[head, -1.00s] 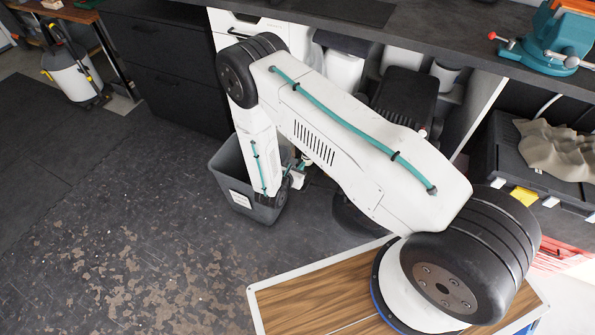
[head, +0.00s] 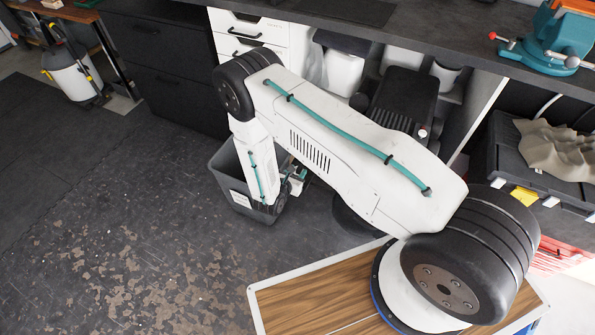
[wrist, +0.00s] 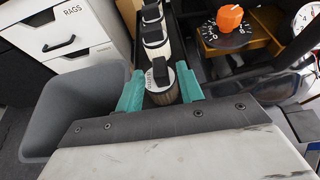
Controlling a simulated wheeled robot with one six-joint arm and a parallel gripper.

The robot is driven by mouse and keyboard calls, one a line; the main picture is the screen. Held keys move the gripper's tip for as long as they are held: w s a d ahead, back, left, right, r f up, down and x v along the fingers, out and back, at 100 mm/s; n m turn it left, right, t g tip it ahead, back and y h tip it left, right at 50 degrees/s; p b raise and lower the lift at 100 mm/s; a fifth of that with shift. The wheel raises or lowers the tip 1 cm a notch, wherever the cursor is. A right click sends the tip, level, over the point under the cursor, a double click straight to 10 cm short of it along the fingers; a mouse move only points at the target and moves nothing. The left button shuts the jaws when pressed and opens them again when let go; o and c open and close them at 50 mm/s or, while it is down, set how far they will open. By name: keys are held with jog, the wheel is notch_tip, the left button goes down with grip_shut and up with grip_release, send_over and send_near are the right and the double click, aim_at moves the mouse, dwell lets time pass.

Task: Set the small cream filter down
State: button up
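In the wrist view, a small cylinder with a pale, printed top and a ribbed brownish side, which looks like the cream filter (wrist: 162,84), sits between the two teal fingers of my gripper (wrist: 161,91). The fingers appear to press on it from both sides. Its lower end and what lies directly beneath it are hidden. In the head view, my gripper (head: 297,180) is small and partly behind my forearm, beside the right rim of the grey bin. I cannot make out the filter there.
The grey bin (head: 231,190) stands on the floor; it also shows in the wrist view (wrist: 62,108). White drawers (wrist: 62,38), one labelled RAGS, stand behind it. An orange knob on a dial (wrist: 230,22) is at upper right. The dark workbench (head: 440,45) runs along the back.

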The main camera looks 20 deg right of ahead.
jog(key=v, duration=1.1)
jog(key=w+d+r+m+g+h, duration=0.1)
jog(key=w+d+r+m+g, duration=0.15)
jog(key=r, duration=0.65)
jog(key=w+d+r+m+g+h, duration=0.15)
jog(key=r+m, duration=0.25)
jog(key=r, duration=0.4)
jog(key=s+d+r+m+g, duration=0.2)
jog(key=s+d+r+m, duration=0.15)
jog(key=r, duration=0.55)
jog(key=s+d+r+m+g, duration=0.25)
jog(key=d+r+m, duration=0.2)
jog(key=r, duration=0.35)
jog(key=s+d+r+m+g+y, duration=0.35)
jog(key=s+r+m+y, duration=0.3)
jog(key=s+r, duration=0.6)
jog(key=s+a+r+m+t+y, duration=0.1)
jog(key=s+r+m+t+y, duration=0.1)
jog(key=s, duration=0.4)
jog(key=s+a+r+m+t+y, duration=0.1)
jog(key=s+a+r+m+y, duration=0.1)
jog(key=s, duration=0.4)
notch_tip(320, 180, up, 2)
jog(key=shift+s+a+r+m+t+y, duration=0.25)
jog(key=shift+s+m+t+y, duration=0.15)
jog(key=shift+m+y, duration=0.5)
